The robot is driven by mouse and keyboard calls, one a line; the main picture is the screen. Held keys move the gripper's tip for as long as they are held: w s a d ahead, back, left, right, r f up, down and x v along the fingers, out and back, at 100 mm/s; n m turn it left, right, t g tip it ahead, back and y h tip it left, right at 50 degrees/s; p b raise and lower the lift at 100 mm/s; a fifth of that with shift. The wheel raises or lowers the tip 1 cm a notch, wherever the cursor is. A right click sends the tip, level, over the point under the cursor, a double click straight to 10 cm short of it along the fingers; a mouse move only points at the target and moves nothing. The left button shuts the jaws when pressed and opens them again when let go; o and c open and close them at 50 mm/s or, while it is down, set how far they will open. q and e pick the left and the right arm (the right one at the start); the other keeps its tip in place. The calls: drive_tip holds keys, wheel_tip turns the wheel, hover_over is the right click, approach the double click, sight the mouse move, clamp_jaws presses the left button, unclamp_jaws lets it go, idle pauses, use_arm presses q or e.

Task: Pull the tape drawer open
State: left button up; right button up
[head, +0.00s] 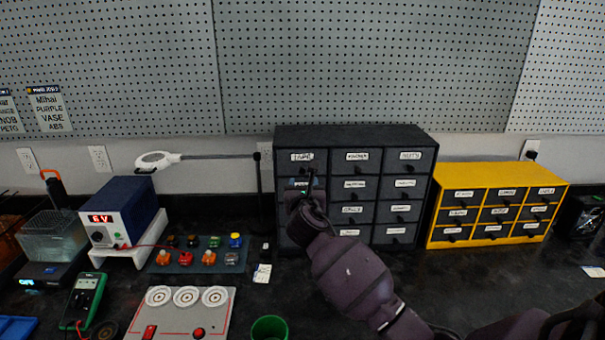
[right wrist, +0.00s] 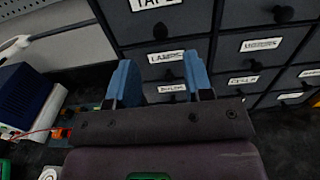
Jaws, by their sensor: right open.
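The tape drawer (head: 302,158) is the top left drawer of a dark grey cabinet (head: 355,136), with a white TAPE label; its front looks flush with its neighbours. In the right wrist view the tape drawer (right wrist: 183,22) shows at the top, with a dark round knob under its label. My right gripper (head: 303,184) is in front of the left drawer column, just below the tape drawer. In the right wrist view my right gripper (right wrist: 161,76) has its blue fingers apart, with nothing held between them; lower drawers show beyond the gap. My left gripper is out of view.
A yellow drawer cabinet (head: 497,178) stands to the right. A magnifier lamp (head: 158,160), a blue power supply (head: 118,207) and a tray of small coloured parts (head: 182,262) are to the left. A green cup (head: 269,328) stands at the front.

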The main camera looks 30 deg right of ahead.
sight(303, 172)
drive_tip(key=shift+x, duration=3.5)
drive_tip(key=shift+c, duration=0.5)
clamp_jaws()
